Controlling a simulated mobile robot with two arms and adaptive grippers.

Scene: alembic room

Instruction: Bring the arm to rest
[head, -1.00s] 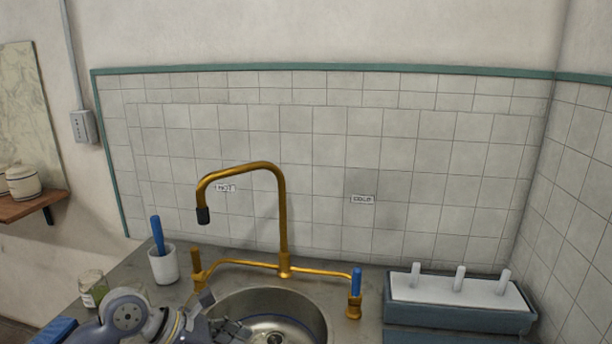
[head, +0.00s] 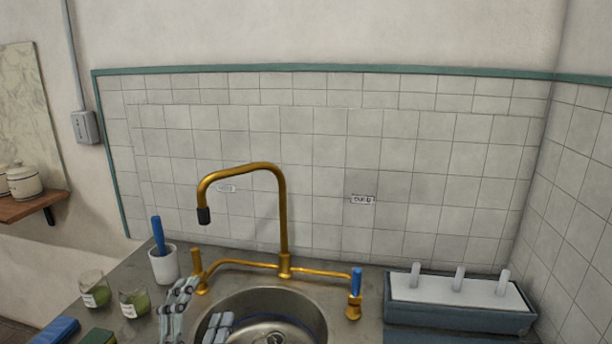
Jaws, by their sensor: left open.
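My left gripper (head: 197,312) is low in the head view, at the left rim of the round steel sink (head: 265,297). Its two fingers stand apart with nothing between them, so it is open and empty. The rest of the left arm is below the picture's edge. My right gripper is not in view.
A brass tap (head: 284,225) with a blue-topped handle (head: 356,281) rises behind the sink. A white cup (head: 164,264) with a blue-handled tool and glass jars (head: 134,302) stand left of the gripper. A grey box with white pegs (head: 458,290) is at right.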

